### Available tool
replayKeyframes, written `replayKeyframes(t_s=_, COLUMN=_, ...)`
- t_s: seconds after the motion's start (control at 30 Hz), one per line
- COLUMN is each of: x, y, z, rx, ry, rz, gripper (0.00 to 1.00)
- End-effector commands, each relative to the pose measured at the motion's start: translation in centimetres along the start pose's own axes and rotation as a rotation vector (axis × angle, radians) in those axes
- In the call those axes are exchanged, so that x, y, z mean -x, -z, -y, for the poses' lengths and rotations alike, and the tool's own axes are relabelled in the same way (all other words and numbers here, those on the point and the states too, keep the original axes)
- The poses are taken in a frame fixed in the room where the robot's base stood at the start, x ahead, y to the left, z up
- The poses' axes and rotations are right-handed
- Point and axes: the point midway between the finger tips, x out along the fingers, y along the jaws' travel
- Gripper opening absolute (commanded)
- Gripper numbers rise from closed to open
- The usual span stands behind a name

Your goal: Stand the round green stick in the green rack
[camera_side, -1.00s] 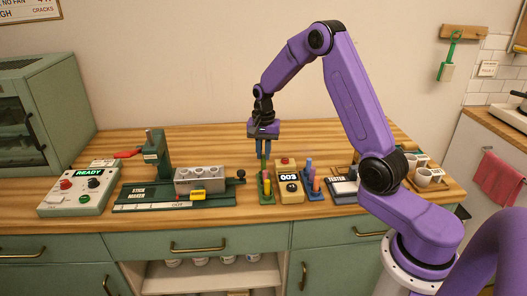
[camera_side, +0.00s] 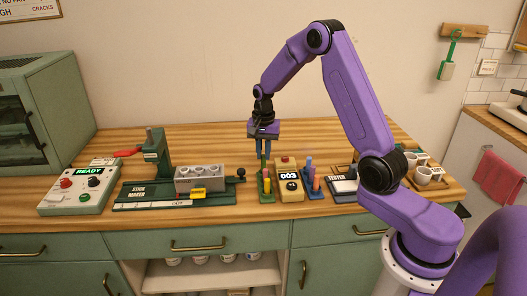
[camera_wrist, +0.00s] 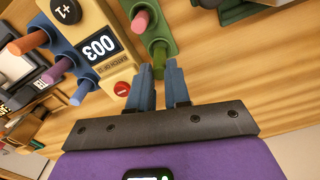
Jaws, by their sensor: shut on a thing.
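The round green stick (camera_side: 264,161) is upright, held in my gripper (camera_side: 264,149) above the green rack (camera_side: 266,199). The stick's lower end is at the rack's back part; I cannot tell whether it sits in a hole. In the wrist view my gripper (camera_wrist: 161,80) has its two blue fingers close together, with a bit of green at their tips beside the green rack (camera_wrist: 168,18). A pink stick (camera_wrist: 142,20) stands in that rack.
A yellow counter box (camera_side: 289,194) reading 003 stands close on the right. Beyond it is a blue rack (camera_side: 313,197) with several sticks. The stick maker (camera_side: 160,193) with its grey mold (camera_side: 200,179) is on the left. Bare wood lies behind the rack.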

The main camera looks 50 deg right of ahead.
Motion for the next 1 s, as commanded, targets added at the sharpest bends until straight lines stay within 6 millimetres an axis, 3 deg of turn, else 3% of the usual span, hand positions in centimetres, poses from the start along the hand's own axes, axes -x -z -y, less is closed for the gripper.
replayKeyframes(t_s=1.0, x=-1.4, y=0.0, z=0.0, rx=0.0, ry=0.0, rz=0.0, gripper=0.0)
